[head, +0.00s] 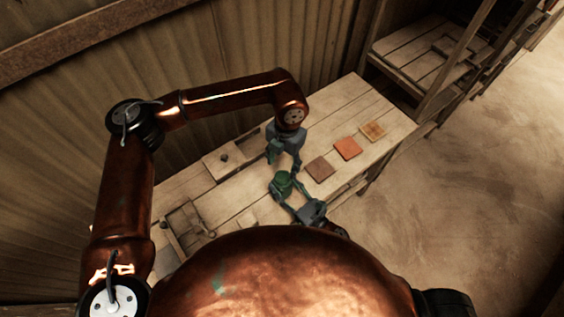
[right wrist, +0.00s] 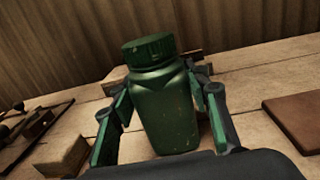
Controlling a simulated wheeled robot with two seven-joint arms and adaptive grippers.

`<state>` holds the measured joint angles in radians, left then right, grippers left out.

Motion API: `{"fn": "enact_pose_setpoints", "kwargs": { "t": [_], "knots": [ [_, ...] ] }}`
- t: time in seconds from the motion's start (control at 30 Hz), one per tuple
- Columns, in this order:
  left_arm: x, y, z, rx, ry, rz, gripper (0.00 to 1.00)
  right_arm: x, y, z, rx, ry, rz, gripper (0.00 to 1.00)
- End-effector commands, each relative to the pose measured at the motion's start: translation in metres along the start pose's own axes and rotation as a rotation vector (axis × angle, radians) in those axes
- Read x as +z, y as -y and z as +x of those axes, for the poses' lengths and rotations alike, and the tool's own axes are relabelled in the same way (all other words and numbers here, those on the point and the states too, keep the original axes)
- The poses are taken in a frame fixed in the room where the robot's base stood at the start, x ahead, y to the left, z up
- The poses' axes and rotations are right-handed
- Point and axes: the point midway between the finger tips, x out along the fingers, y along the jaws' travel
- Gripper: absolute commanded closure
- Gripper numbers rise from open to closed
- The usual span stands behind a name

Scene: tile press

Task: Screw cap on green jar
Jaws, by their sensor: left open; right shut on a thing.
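The green jar (right wrist: 165,105) stands roughly upright between the fingers of my right gripper (right wrist: 160,120), which is shut on its body. A ridged green cap (right wrist: 148,50) sits on top of the jar; I cannot tell how tight it is. In the head view the jar (head: 283,184) is small, with my right gripper (head: 286,194) around it near the table's front. The jar's underside is hidden.
A brown tile (head: 319,169), an orange tile (head: 347,148) and a tan tile (head: 373,131) lie in a row on the wooden table (head: 352,98). Wooden fixtures (head: 222,157) stand at the table's left. A corrugated wall (head: 240,45) rises behind. Shelving (head: 420,55) stands at the right.

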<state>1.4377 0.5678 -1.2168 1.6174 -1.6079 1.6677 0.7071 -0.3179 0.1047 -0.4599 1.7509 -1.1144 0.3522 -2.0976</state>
Motion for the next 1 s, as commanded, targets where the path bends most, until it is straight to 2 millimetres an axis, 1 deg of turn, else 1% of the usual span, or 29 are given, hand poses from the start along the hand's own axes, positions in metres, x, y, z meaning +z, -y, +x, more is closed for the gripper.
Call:
{"fn": "enact_pose_setpoints", "kwargs": {
  "t": [0.03, 0.2, 0.3, 0.43, 0.5, 0.63, 1.0],
  "knots": [
    [-0.0008, -0.0001, -0.0009, -0.003, 0.009, -0.092, 0.49, -0.0004, 0.0005, -0.0001, -0.001, -0.001, 0.0, 1.0],
    [-0.002, -0.0001, -0.0044, -0.018, 0.038, -0.417, 0.49, -0.0004, 0.0005, -0.0001, -0.001, -0.001, 0.0, 1.0],
    [-0.0023, -0.0003, -0.0061, -0.029, 0.051, -0.58, 0.49, -0.0004, 0.0005, -0.0001, -0.001, -0.001, 0.0, 1.0],
    [-0.003, 0.0002, -0.0076, -0.042, 0.062, -0.736, 0.49, -0.0004, 0.0005, -0.0002, -0.001, -0.001, 0.0, 1.0],
    [-0.0032, 0.0002, -0.0081, -0.047, 0.065, -0.791, 0.49, -0.0004, 0.0005, -0.0002, -0.001, -0.001, 0.0, 1.0],
    [-0.0034, 0.0003, -0.0086, -0.052, 0.067, -0.844, 0.49, -0.0003, 0.0004, -0.0001, -0.001, -0.001, 0.0, 1.0],
    [-0.0034, 0.0003, -0.0074, -0.052, 0.067, -0.851, 0.49, -0.0004, 0.0004, -0.0002, -0.001, -0.001, 0.0, 1.0]
  ]
}}
